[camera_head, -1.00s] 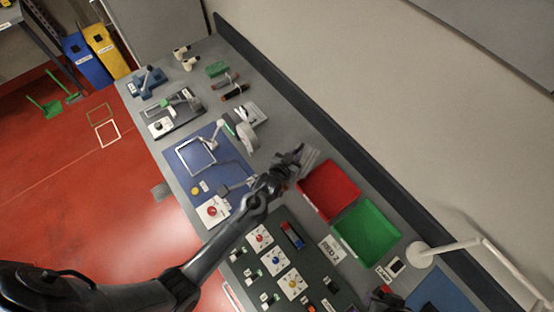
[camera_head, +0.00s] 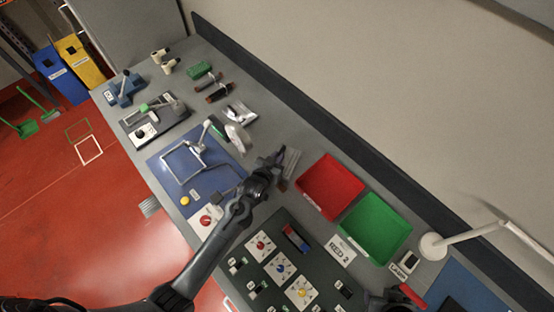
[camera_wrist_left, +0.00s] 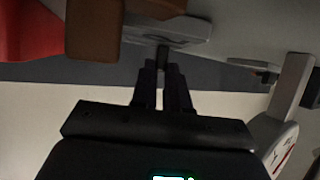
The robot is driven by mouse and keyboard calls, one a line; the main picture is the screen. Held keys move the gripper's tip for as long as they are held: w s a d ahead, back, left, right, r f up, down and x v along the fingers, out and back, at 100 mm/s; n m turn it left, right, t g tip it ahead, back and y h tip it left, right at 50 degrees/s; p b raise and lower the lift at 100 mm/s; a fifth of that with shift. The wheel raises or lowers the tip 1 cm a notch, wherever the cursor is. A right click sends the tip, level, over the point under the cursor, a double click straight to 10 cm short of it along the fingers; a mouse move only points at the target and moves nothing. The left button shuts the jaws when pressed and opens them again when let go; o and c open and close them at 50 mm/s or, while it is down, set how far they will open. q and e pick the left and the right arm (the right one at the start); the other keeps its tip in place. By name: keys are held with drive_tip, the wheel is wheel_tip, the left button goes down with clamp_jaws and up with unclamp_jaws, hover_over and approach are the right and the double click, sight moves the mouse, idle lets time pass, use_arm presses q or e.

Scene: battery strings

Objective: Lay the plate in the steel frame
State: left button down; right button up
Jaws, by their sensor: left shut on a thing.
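My left gripper (camera_head: 279,158) is shut over the back half of the grey bench, left of the red tray. A thin grey plate (camera_head: 291,163) shows at its fingertips in the head view. In the left wrist view the fingers (camera_wrist_left: 163,62) are close together, with a flat grey piece (camera_wrist_left: 180,30) at their tips. The gripper partly hides the plate. The pale steel frame (camera_head: 178,179) lies on the blue mat (camera_head: 228,174), to the left of the gripper.
The red tray (camera_head: 331,184) and green tray (camera_head: 375,227) stand right of the gripper. A white clamp-like fixture (camera_head: 197,150) rises by the frame. A round white-grey item (camera_head: 237,138) stands behind the mat. A dark panel (camera_head: 262,272) lies in front.

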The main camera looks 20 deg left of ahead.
use_arm(q)
drive_tip(key=shift+r, duration=0.1)
drive_tip(key=c, duration=1.6)
unclamp_jaws()
drive_tip(key=shift+f, duration=0.2)
drive_tip(key=o, duration=0.5)
drive_tip(key=shift+r, duration=0.2)
drive_tip(key=shift+s+r, duration=0.1)
drive_tip(key=s+r+g, duration=0.1)
drive_tip(key=s+r, duration=0.1)
drive_tip(key=s, duration=0.5)
drive_tip(key=s+a+r+g, duration=0.1)
drive_tip(key=s+g, duration=0.1)
drive_tip(key=s, duration=0.4)
drive_tip(key=s+a+r+g, duration=0.1)
drive_tip(key=s+r, duration=0.1)
drive_tip(key=s, duration=0.5)
drive_tip(key=shift+s+r+m+g, duration=0.3)
drive_tip(key=shift+s+m+g, duration=0.05)
drive_tip(key=shift+m+g, duration=0.05)
drive_tip(key=shift+o, duration=0.3)
drive_tip(key=s+a+r+g, duration=0.1)
drive_tip(key=s+r+g, duration=0.2)
drive_tip(key=s, duration=0.7)
drive_tip(key=shift+s+a+m+g, duration=0.3)
drive_tip(key=shift+s+a+g, duration=0.1)
drive_tip(key=shift+g, duration=0.3)
